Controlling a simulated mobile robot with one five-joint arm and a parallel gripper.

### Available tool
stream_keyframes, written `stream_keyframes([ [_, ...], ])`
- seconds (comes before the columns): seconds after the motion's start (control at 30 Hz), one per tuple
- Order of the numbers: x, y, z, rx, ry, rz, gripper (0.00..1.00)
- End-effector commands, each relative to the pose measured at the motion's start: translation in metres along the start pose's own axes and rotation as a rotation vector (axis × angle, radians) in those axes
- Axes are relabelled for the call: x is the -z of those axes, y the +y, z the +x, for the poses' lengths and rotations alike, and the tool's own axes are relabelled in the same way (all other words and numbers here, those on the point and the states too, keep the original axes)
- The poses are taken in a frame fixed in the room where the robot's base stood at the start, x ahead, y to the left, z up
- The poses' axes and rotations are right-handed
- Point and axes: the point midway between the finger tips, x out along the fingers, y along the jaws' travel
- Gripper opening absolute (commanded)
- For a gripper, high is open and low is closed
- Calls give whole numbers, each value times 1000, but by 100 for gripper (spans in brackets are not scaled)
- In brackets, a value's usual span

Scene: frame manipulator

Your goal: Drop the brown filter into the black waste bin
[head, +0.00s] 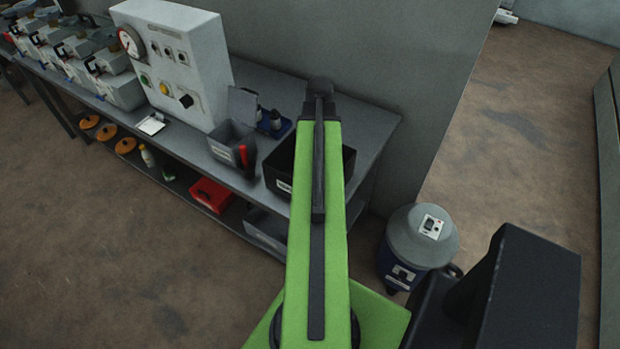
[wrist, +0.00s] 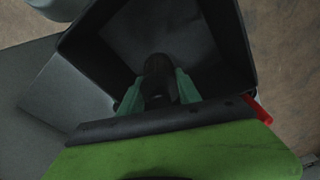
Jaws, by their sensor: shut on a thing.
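My gripper (wrist: 159,88) shows in the wrist view, its two green fingers shut on the dark brown filter (wrist: 158,72). The filter is held over the open black waste bin (wrist: 235,40), whose walls surround it in the picture. I cannot tell how far above the bin's floor it is. In the head view, the black waste bin (head: 278,170) stands on the bench's right part, partly hidden behind my green arm. My fingers and the filter are hidden there by the arm.
The grey bench (head: 365,135) carries a grey bin (head: 228,140) with a red and black item beside the black bin. A white control box (head: 175,62) stands further left. A grey-and-blue vacuum cleaner (head: 418,238) is on the floor at right. A wall runs behind the bench.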

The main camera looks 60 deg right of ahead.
Motion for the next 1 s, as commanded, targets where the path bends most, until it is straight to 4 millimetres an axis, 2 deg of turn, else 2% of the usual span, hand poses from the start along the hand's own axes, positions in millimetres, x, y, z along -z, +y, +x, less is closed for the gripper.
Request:
stream_keyframes([
  [0.23, 0, 0, 1, 0, 0, -1, 0],
  [0.27, 0, 0, 1, 0, 0, -1, 44],
  [0.43, 0, 0, 1, 0, 0, -1, 65],
  [0.77, 0, -1, -1, 0, 0, -1, 65],
  [0.87, 1, -1, -8, 0, 0, -1, 65],
  [1.0, 1, -1, -28, 0, 0, -1, 65],
])
